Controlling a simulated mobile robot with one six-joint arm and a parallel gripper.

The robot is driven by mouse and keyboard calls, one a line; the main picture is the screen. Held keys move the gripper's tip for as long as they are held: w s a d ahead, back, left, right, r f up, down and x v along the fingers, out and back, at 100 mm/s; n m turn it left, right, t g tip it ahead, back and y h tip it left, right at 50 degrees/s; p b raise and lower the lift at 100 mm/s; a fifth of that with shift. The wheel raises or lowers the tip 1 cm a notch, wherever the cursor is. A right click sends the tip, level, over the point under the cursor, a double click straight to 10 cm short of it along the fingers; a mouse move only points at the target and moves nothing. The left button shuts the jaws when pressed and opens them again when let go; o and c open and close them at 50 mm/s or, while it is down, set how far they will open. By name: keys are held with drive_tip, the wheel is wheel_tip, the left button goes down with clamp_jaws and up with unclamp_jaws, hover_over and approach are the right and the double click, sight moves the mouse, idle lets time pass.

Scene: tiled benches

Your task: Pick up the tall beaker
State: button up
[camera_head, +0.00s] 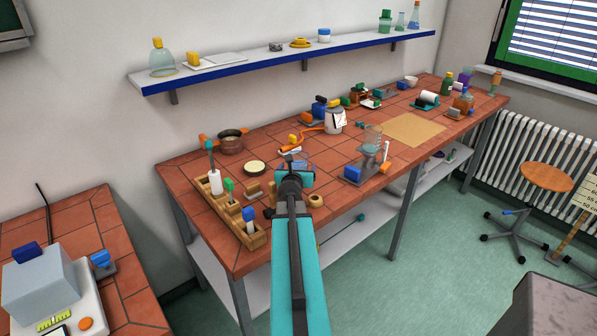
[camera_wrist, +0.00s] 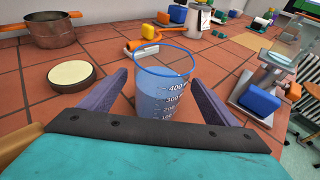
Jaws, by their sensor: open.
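A clear beaker with a blue rim and white volume marks (camera_wrist: 165,92) stands upright on the tiled bench in the wrist view. My gripper (camera_wrist: 159,78) is open, with one dark finger on each side of the beaker. I see gaps beside the beaker and no clear contact. Its lower edge is hidden behind my gripper's body. In the head view my gripper (camera_head: 291,168) is over the front part of the bench, and my arm mostly hides the beaker there. Another glass vessel (camera_head: 373,137) stands on a device farther right.
A wooden rack with coloured-handled items (camera_head: 254,240) lies left of my gripper. A copper pot (camera_head: 231,143) and a round cream-topped disc (camera_wrist: 72,75) are near. A white kettle-like vessel (camera_head: 335,121) stands behind. A blue block (camera_wrist: 259,101) is close on the right. Bare tiles lie between.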

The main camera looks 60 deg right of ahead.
drive_tip(key=shift+x, duration=2.9)
drive_tip(key=c, duration=1.2)
drive_tip(key=shift+p, duration=0.3)
drive_tip(key=shift+r+p, duration=0.85)
drive_tip(key=shift+r, duration=4.2)
